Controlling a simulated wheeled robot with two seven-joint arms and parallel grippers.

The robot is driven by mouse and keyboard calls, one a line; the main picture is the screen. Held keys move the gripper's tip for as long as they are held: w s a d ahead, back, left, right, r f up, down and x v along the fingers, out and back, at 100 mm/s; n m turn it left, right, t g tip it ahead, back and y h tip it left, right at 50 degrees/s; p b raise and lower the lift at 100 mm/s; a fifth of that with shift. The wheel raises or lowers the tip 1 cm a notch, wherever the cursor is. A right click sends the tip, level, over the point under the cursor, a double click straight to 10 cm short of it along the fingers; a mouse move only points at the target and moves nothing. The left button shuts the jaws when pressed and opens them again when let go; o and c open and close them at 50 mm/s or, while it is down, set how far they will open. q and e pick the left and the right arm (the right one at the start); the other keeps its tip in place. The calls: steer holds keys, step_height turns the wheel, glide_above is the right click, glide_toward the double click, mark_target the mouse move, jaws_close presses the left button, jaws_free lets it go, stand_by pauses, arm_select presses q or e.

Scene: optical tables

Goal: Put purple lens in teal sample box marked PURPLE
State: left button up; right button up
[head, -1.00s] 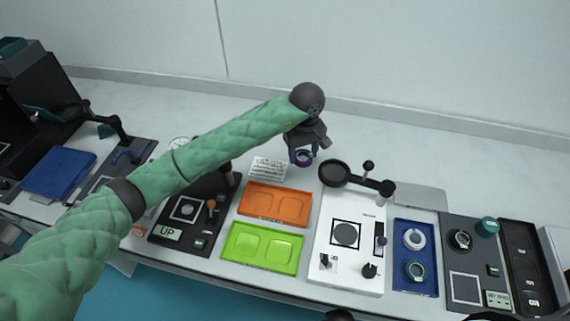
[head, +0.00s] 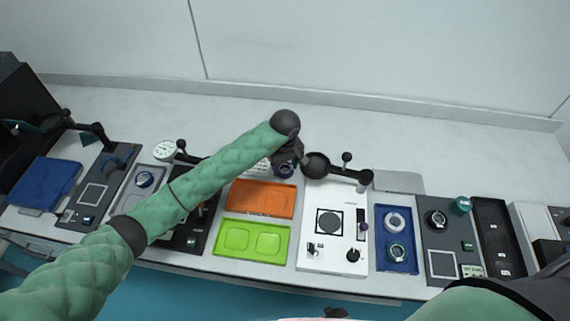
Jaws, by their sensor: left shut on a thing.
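My left gripper (head: 287,160) reaches in over the back of the bench, above and behind the orange tray. It is shut on a small dark purple ringed lens (head: 285,171), held under the fingers. The lens looks clear of the bench, but its height is hard to tell. I cannot make out a teal sample box marked PURPLE in this view. My right arm's green sleeve shows at the lower right; its gripper is out of view.
An orange tray (head: 260,186) and a lime green tray (head: 225,249) lie in the middle. A white instrument (head: 345,250) with a black swing arm (head: 340,172) stands to their right, close to my gripper. A blue tray (head: 381,258) holds ringed lenses. The back strip of bench is mostly bare.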

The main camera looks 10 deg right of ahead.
arm_select(q)
steer(key=shift+f, duration=0.1)
stand_by(0.3)
steer(key=o, duration=1)
